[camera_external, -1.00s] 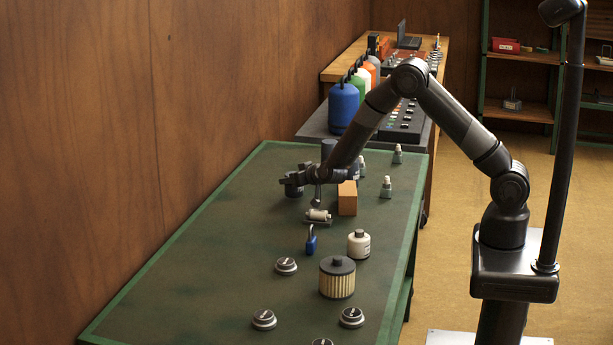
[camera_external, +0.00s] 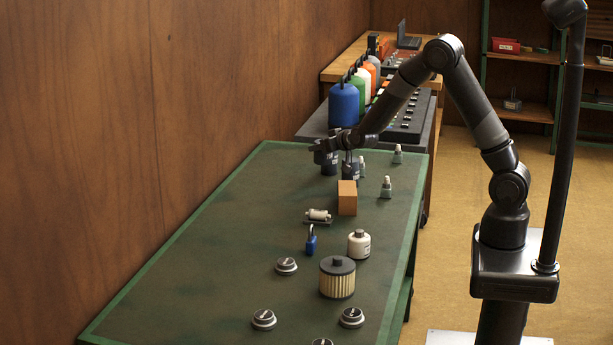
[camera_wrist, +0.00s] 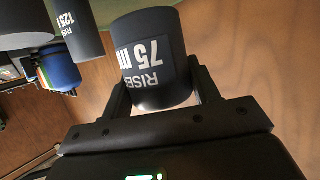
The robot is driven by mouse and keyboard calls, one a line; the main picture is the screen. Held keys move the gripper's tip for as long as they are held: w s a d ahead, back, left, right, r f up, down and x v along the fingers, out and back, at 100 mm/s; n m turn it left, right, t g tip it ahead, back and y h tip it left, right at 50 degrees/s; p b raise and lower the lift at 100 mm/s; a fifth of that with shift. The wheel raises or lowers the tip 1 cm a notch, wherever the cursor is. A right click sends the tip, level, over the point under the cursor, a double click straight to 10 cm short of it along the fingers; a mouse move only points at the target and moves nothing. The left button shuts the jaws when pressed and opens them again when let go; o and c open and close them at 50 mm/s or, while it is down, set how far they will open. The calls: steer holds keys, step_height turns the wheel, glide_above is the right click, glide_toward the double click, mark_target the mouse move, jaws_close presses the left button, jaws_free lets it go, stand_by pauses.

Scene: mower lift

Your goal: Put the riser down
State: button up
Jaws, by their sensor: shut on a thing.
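My gripper (camera_wrist: 152,95) is shut around a dark cylindrical riser (camera_wrist: 152,60) with a white "RISER 75" label, seen in the wrist view. In the external view my gripper (camera_external: 326,150) is over the far end of the green workbench, with the dark held riser hard to separate from it and the risers behind. A second dark riser (camera_wrist: 75,28), marked "125", stands close to the held one in the wrist view. Another dark cylinder (camera_wrist: 22,22) is partly cut off at the corner. A dark riser (camera_external: 350,170) also shows right of my gripper in the external view.
The green-edged workbench (camera_external: 190,265) has much bare surface at left. Coloured bottles (camera_external: 344,104) are beyond.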

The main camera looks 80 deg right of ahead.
steer(key=w+a+r+n+t+y, duration=0.1)
steer(key=w+a+r+n+y, duration=0.15)
steer(key=w+a+y, duration=0.4)
steer(key=w+a+r+n+y, duration=0.1)
steer(key=w+a+n, duration=0.25)
steer(key=a, duration=0.55)
steer(key=w+a+r+n+t+y, duration=0.1)
steer(key=w+a+n+y, duration=0.3)
steer(key=a, duration=0.4)
steer(key=s+a+f+n+g+y, duration=0.25)
steer(key=a+n+y, duration=0.2)
steer(key=a, duration=0.65)
steer(key=s+a+f+n+g+y, duration=0.25)
steer(key=a+n+g, duration=0.2)
steer(key=a, duration=0.55)
steer(key=shift+y, duration=0.55)
steer(key=shift+w+a+f, duration=0.45)
steer(key=shift+a+f, duration=1.25)
steer(key=shift+a, duration=0.25)
steer(key=shift+w+a+f, duration=0.4)
steer(key=shift+a+f, duration=1.35)
steer(key=shift+a, duration=0.2)
steer(key=shift+w+a+f, duration=0.45)
steer(key=shift+a+f, duration=1.25)
steer(key=shift+a, duration=0.25)
